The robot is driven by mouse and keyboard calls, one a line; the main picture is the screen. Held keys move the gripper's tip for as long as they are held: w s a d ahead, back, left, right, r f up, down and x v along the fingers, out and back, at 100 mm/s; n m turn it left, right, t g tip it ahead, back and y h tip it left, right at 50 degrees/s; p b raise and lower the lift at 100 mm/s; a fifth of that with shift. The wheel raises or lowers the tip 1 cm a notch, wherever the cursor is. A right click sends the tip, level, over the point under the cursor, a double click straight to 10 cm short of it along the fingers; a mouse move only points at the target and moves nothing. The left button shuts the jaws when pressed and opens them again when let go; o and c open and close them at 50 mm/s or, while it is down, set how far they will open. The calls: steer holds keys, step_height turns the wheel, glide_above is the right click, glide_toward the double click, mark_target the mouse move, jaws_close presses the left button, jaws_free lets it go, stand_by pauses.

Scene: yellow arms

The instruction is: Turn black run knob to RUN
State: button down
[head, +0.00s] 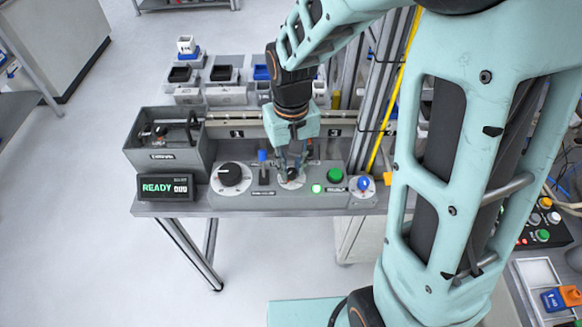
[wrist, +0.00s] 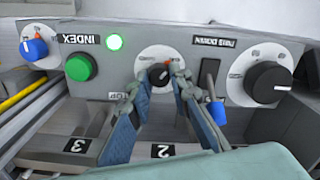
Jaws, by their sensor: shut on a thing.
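A small black knob (wrist: 158,74) on a white round dial (wrist: 154,56) sits on the grey control panel (head: 276,200). In the wrist view, which shows the panel upside down, the knob has a small orange-red mark. My gripper (wrist: 160,82) is shut on this knob, one finger on each side. In the head view my gripper (head: 292,172) points down at the panel and covers most of the knob, while part of its dial (head: 292,185) shows. The dial lettering is too small and partly hidden, so I cannot tell the knob's setting.
A large black knob (head: 230,174) and blue-handled lever (head: 263,157) stand left of my gripper. A lit green lamp (head: 317,188), green button (head: 334,175) and blue knob (head: 363,184) are on the right. A display (head: 166,188) reads READY. A grey bin (head: 166,158) stands behind it.

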mark_target(292, 170)
steer(key=shift+m, duration=0.9)
steer(key=c, duration=1.8)
jaws_free()
steer(key=shift+o, duration=0.2)
step_height(292, 170, up, 12)
